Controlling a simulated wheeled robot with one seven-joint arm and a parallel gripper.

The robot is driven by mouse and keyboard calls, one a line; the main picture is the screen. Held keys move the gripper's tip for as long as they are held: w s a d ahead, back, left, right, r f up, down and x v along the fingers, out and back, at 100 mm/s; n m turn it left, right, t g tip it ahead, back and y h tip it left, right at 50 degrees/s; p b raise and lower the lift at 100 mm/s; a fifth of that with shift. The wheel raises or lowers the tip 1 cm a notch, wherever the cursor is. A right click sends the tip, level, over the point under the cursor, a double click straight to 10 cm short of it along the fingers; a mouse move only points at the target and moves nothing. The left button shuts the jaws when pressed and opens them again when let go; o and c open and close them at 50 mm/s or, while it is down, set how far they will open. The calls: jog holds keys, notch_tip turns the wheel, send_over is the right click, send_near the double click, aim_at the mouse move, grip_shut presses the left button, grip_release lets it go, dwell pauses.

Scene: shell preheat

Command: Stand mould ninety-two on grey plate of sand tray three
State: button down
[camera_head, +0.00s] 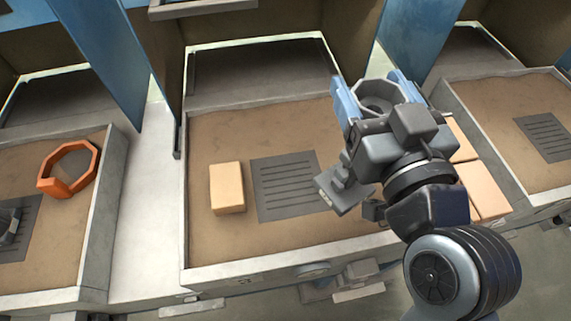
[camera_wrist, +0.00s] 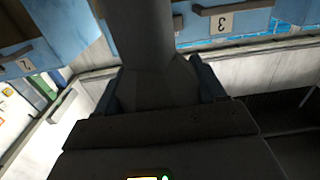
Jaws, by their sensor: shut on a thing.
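My gripper (camera_head: 378,98) has blue fingers and is shut on a grey octagonal, open-topped mould (camera_head: 372,83). It holds the mould above the back right part of the middle sand tray (camera_head: 187,235). A dark grey shape (camera_wrist: 158,80) between the fingers in the wrist view looks like the mould. Its number cannot be read. The grey slotted plate (camera_head: 285,187) lies bare on the sand, left of and nearer than the gripper. My arm hides part of the tray's right side. The small tray label (camera_head: 246,281) is not legible.
A tan block (camera_head: 227,188) lies left of the plate. More tan blocks (camera_head: 486,195) show at right behind my arm. The left tray holds an orange octagonal ring (camera_head: 67,169) and a dark thing on its plate. The right tray has a bare plate (camera_head: 545,135).

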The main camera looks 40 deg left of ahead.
jog(key=shift+w+a+f, duration=0.15)
jog(key=shift+w+a, duration=0.1)
jog(key=shift+a, duration=0.45)
jog(key=s+a+f+p, duration=0.1)
jog(key=a+f+p, duration=0.1)
jog(key=a+f, duration=0.8)
jog(key=shift+a+f, duration=0.3)
jog(key=shift+a, duration=0.15)
jog(key=shift+f, duration=0.15)
jog(key=shift+c, duration=0.5)
grip_release()
